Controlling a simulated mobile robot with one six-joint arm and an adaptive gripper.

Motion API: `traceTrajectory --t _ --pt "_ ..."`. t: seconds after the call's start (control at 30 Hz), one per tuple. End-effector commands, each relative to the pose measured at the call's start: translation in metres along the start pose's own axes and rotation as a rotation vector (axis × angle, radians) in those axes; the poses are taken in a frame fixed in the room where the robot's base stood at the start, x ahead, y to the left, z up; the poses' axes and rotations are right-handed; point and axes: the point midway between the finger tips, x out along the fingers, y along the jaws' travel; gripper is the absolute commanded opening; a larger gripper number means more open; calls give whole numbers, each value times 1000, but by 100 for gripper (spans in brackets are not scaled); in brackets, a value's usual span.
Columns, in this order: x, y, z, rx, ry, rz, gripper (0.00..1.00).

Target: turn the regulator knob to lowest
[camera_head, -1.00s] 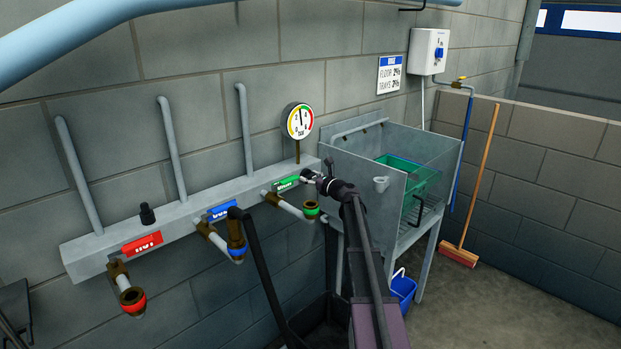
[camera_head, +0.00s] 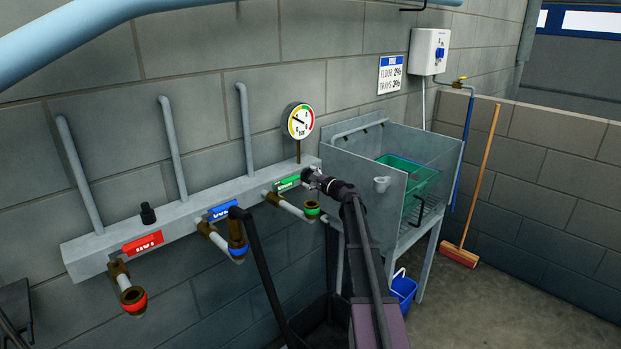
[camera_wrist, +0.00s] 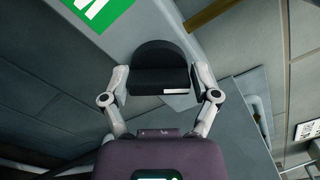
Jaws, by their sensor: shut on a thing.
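The regulator knob (camera_wrist: 160,68) is black and round-backed with a flat face, and a small white mark shows near its right end in the wrist view. My gripper (camera_wrist: 160,82) has one grey finger on each side of the knob and is shut on it. In the head view my gripper (camera_head: 312,178) reaches the right end of the grey manifold (camera_head: 190,212), beside the green label (camera_head: 286,182), and mostly hides the knob. The round pressure gauge (camera_head: 299,121) stands above the manifold, its needle pointing to the upper left.
A metal sink (camera_head: 400,150) stands close right of my arm.

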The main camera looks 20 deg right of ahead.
Motion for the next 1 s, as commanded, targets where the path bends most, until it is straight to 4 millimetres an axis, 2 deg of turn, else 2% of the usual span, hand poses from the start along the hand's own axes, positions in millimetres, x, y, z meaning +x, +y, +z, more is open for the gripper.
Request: traceTrajectory --t 0.03,0.5,0.73,1.0 --pt "5 -2 -1 -39 0 -5 30" --pt "5 -1 -2 -446 1 -5 30" --pt "5 -1 -2 -555 2 -5 31" --pt "5 -1 -2 -595 2 -5 31"
